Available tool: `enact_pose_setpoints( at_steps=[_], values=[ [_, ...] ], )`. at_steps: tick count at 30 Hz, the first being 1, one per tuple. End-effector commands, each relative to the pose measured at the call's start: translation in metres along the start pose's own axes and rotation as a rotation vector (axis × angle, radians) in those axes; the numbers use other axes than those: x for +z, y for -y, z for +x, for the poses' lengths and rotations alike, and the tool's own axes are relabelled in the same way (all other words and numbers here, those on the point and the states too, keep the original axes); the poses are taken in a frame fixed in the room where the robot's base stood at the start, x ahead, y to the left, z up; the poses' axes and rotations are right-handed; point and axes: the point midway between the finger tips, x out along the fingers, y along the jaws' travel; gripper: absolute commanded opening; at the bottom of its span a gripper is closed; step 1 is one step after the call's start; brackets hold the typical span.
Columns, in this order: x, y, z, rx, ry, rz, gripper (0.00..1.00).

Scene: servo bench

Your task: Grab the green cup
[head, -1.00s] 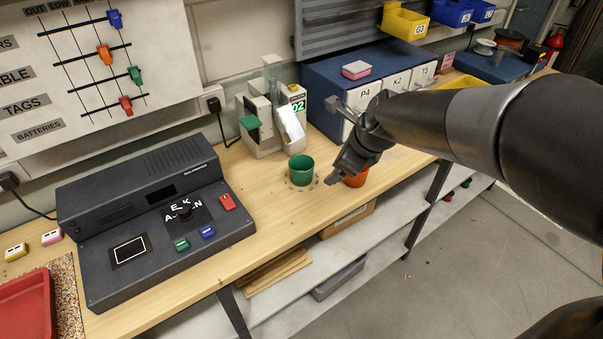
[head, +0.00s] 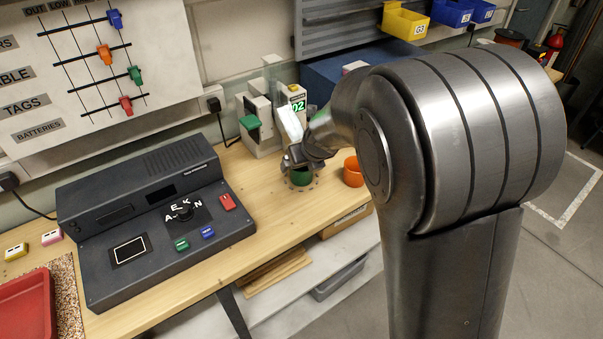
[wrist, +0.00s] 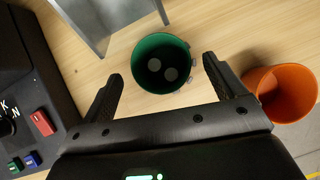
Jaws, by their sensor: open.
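The green cup (head: 301,177) stands upright on the wooden bench in the head view, partly covered by my gripper (head: 294,164). In the wrist view the green cup (wrist: 161,64) shows its open top, with two pale round spots inside. My gripper (wrist: 162,76) is open in the wrist view, with one finger to the left of the cup and one to its right. Gaps show between the fingers and the cup wall. Whether the fingertips are level with the rim is hard to tell.
An orange cup (head: 352,172) stands just right of the green cup, and close to my right finger in the wrist view (wrist: 285,92). A grey-white device (head: 262,126) stands behind. A dark console (head: 150,225) with buttons is on the left. The bench's front edge is near.

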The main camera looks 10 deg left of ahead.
Motion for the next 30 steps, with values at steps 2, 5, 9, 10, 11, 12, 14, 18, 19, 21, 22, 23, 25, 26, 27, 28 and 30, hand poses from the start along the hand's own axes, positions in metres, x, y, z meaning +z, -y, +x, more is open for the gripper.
enact_pose_setpoints(
  at_steps=[2,5,9,10,11,12,14,18,19,21,22,23,25,26,27,28,30],
  values=[
    [0.0,0.001,0.003,-0.001,-0.001,0.0,0.88],
    [0.0,0.001,0.011,0.0,-0.002,0.001,0.88],
    [-0.001,0.002,0.03,-0.001,-0.003,0.001,0.88],
    [0.0,0.003,0.035,-0.001,-0.003,0.002,0.88],
    [0.0,0.002,0.038,0.0,-0.003,0.001,0.88],
    [0.0,0.002,0.043,-0.001,-0.002,0.001,0.88],
    [0.0,0.002,0.049,-0.001,-0.002,0.0,0.88],
    [0.0,0.002,0.055,0.0,-0.001,0.0,0.88],
    [0.0,0.002,0.055,0.0,0.0,0.0,0.88],
    [0.001,0.001,0.055,0.0,0.0,-0.001,0.88],
    [0.001,0.001,0.055,0.0,0.0,-0.001,0.88],
    [0.001,0.001,0.055,0.0,0.0,-0.001,0.88],
    [0.001,0.001,0.055,0.0,0.0,-0.001,0.86],
    [0.001,0.001,0.055,0.0,0.0,-0.001,0.83],
    [0.001,0.001,0.055,0.0,0.0,-0.001,0.8],
    [0.001,0.001,0.055,0.0,0.0,-0.001,0.78],
    [0.001,0.001,0.054,0.0,0.0,-0.001,0.72]
  ],
)
